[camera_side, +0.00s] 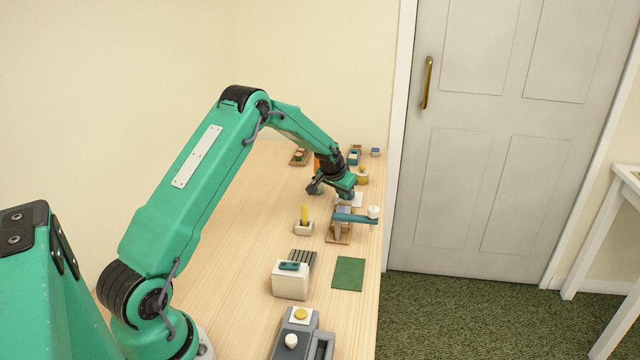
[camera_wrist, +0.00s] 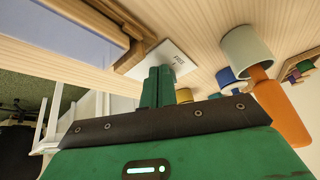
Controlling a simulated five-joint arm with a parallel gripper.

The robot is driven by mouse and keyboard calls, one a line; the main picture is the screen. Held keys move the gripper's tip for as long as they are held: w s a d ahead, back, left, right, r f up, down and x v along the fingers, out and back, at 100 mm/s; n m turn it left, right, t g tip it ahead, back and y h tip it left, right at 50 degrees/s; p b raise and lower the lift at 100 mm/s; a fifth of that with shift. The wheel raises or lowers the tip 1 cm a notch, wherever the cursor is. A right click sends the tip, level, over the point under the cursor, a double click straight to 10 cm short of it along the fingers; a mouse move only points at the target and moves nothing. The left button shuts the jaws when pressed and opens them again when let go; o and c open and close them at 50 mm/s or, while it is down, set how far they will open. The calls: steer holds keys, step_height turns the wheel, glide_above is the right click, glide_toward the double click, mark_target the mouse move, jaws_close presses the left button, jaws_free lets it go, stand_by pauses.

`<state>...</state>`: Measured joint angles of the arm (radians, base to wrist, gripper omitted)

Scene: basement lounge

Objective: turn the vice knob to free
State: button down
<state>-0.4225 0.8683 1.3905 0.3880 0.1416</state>
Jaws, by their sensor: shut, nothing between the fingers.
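I cannot tell for sure which part is the vice knob. A white round knob (camera_side: 373,212) sits at the end of a teal bar (camera_side: 352,218) beside a wooden holder (camera_side: 338,238) with a bluish block. Another white knob (camera_side: 291,341) sits on a grey block near the front. My gripper (camera_side: 350,195) is low over the table, behind the teal bar, with its fingers closed and empty. In the wrist view the green fingers (camera_wrist: 158,88) are together in front of a white card (camera_wrist: 172,58) with small dark lettering. Whether they touch anything is unclear.
A yellow stick in a pale block (camera_side: 303,228), a white box (camera_side: 290,282) and a green mat (camera_side: 348,274) lie nearer. Bare table lies left.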

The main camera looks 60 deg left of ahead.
steer(key=shift+w+d, duration=0.3)
steer(key=shift+d, duration=0.1)
stand_by(0.5)
steer(key=shift+s+d, duration=0.2)
steer(key=shift+s, duration=0.2)
steer(key=shift+r, duration=3)
steer(key=shift+s+a+r, duration=0.1)
steer(key=shift+a+r, duration=0.15)
steer(key=shift+a, duration=0.3)
steer(key=shift+s+a+r, duration=0.1)
steer(key=shift+a+r, duration=0.15)
steer(key=shift+a, duration=0.3)
steer(key=shift+f, duration=0.15)
